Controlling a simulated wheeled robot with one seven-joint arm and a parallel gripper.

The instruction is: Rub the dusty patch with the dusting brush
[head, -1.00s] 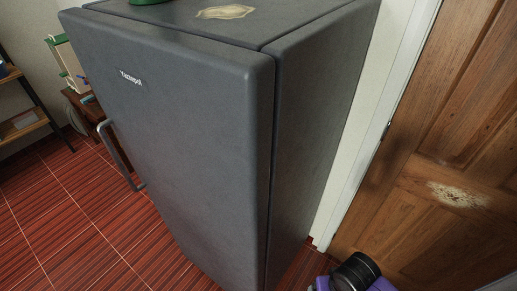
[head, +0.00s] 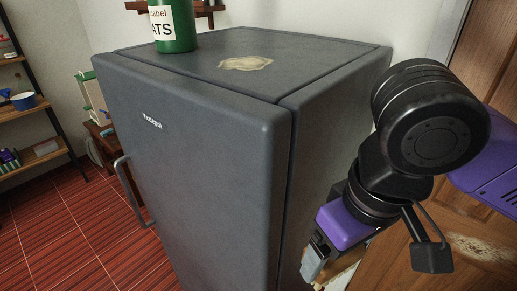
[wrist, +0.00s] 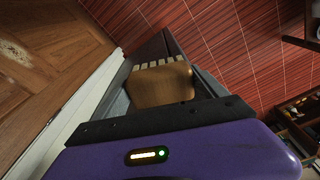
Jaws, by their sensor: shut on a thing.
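The dusting brush (wrist: 163,85) has a tan wooden block with a row of pale bristles along its far edge in the wrist view. My gripper (head: 314,262) is shut on it, low beside the right side of the grey fridge in the head view. There the brush is mostly hidden by my gripper and arm. A beige dusty patch (head: 246,63) lies on the fridge top, well above and left of my gripper. Another pale, dusty-looking patch (head: 480,249) is on the wooden door; it also shows in the wrist view (wrist: 14,74). The brush is apart from both.
The grey fridge (head: 195,150) stands between my gripper and the red tiled floor (head: 70,235). The wooden door (head: 390,265) is at right. Shelves (head: 30,110) stand far left.

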